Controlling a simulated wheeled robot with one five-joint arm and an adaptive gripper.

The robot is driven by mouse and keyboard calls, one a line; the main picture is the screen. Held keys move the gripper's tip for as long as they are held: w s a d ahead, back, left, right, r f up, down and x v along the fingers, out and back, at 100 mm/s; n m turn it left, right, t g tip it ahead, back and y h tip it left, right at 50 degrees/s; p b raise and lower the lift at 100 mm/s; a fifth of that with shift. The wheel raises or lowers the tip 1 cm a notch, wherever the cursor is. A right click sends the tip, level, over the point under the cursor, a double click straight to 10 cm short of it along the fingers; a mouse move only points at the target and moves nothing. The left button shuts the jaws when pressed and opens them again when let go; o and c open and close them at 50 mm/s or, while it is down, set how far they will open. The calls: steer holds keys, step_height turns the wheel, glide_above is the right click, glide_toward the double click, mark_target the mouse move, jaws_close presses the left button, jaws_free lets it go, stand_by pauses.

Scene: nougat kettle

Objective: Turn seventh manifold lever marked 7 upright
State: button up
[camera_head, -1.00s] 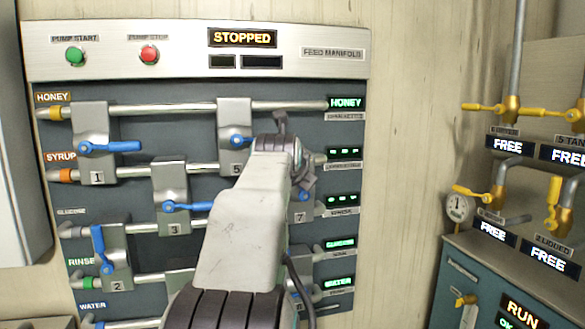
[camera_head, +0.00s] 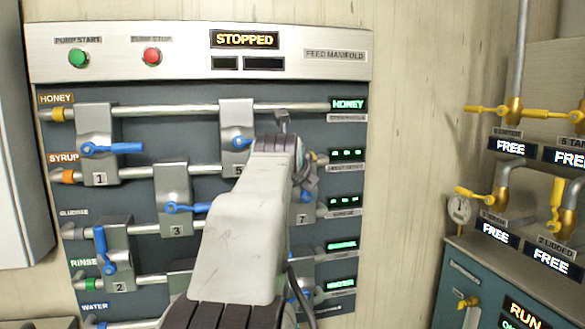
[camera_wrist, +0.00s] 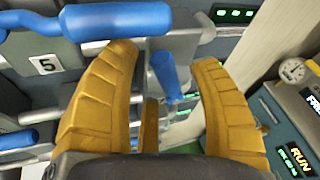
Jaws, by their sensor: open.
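The plate marked 7 (camera_head: 303,219) is on the right part of the feed manifold panel, partly behind my arm. A short piece of blue lever (camera_head: 305,194) shows above the 7. In the wrist view a blue lever (camera_wrist: 166,76) stands between the two yellow fingers of my gripper (camera_wrist: 165,58). It points steeply down the picture, and its number is not visible there. My gripper is open, with a finger on each side of this lever and gaps visible. In the head view my arm hides most of the gripper.
The blue lever of plate 5 (camera_head: 238,143) lies sideways; in the wrist view a blue handle (camera_wrist: 115,20) crosses above the left finger. Levers 1 (camera_head: 112,148), 3 (camera_head: 187,208) and 2 (camera_head: 104,247) are to the left. A teal cabinet (camera_head: 470,280) stands at right.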

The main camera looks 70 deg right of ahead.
steer(key=v, duration=1)
steer(key=shift+s+a, duration=0.2)
steer(key=shift+a, duration=0.1)
steer(key=shift+r, duration=0.1)
steer(key=shift+o, duration=0.2)
